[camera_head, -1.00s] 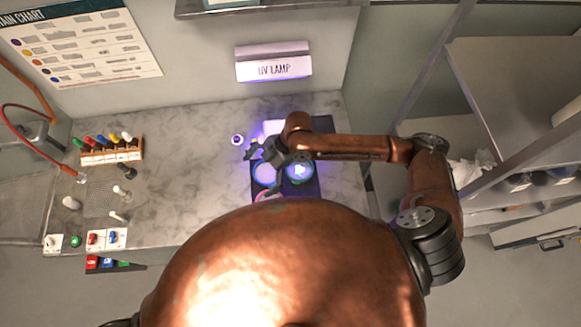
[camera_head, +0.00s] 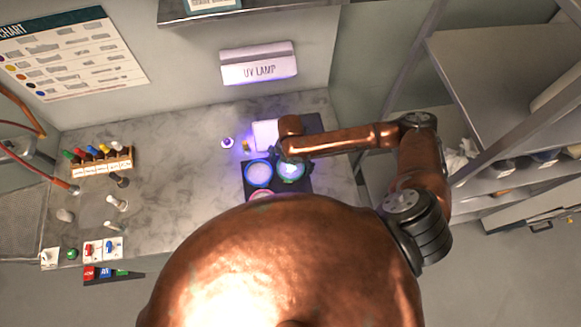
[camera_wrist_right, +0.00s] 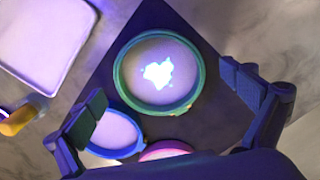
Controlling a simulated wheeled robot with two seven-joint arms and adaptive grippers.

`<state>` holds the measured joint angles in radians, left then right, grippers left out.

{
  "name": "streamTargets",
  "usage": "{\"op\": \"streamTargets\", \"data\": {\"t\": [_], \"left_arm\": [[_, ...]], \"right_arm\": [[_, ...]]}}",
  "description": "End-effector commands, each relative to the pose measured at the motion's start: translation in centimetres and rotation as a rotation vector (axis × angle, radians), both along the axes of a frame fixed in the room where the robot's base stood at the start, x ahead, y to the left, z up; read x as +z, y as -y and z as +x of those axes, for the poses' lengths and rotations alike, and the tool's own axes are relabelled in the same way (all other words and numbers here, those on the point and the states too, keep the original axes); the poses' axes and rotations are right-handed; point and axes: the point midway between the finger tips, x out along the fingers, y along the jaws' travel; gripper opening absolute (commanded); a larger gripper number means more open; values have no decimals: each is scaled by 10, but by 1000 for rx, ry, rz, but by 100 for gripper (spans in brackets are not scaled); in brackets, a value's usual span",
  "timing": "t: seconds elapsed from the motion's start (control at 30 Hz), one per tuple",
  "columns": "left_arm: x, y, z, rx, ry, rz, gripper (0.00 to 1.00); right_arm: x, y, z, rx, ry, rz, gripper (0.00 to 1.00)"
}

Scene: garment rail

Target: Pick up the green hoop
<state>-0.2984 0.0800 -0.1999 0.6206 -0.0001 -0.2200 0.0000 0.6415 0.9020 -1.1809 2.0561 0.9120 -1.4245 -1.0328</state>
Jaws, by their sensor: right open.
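The green hoop (camera_wrist_right: 120,82) is a round ring with a pale inside and a bright blue-white glowing patch. It lies on a dark mat (camera_wrist_right: 215,120) in the right wrist view, and in the head view it shows (camera_head: 291,181) partly behind my wrist. My right gripper (camera_wrist_right: 162,92) is open and empty, pointing down above the hoop, with one finger on each side of it. The left finger overlaps the blue hoop in the picture; whether it touches cannot be told. My left gripper is not in view.
A blue hoop (camera_head: 259,185) lies close left of the green one, and a pink hoop (camera_wrist_right: 165,153) lies nearer me, partly hidden. A white tray (camera_wrist_right: 38,40) and a small yellow item (camera_wrist_right: 18,120) are beside the mat. A rack of coloured-top bottles (camera_head: 100,160) stands farther left.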

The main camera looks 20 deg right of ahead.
Motion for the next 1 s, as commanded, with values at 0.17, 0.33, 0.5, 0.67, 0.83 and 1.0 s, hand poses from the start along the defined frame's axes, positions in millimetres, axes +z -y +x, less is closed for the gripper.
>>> {"op": "streamTargets", "data": {"t": [0.17, 0.33, 0.5, 0.67, 0.83, 1.0], "left_arm": [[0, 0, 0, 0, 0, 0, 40], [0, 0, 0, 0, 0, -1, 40], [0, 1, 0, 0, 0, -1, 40], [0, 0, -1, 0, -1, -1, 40], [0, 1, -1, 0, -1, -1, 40], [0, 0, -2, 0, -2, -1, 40]], "right_arm": [[-4, 0, 0, 1, 1, 1, 99], [-3, 0, 0, 0, 1, 1, 94], [-3, 0, 0, 0, 1, 1, 82], [-3, 0, 0, 0, 1, 1, 71], [-3, 0, 0, 0, 1, 1, 59], [-3, 0, 0, 0, 1, 1, 52]]}}
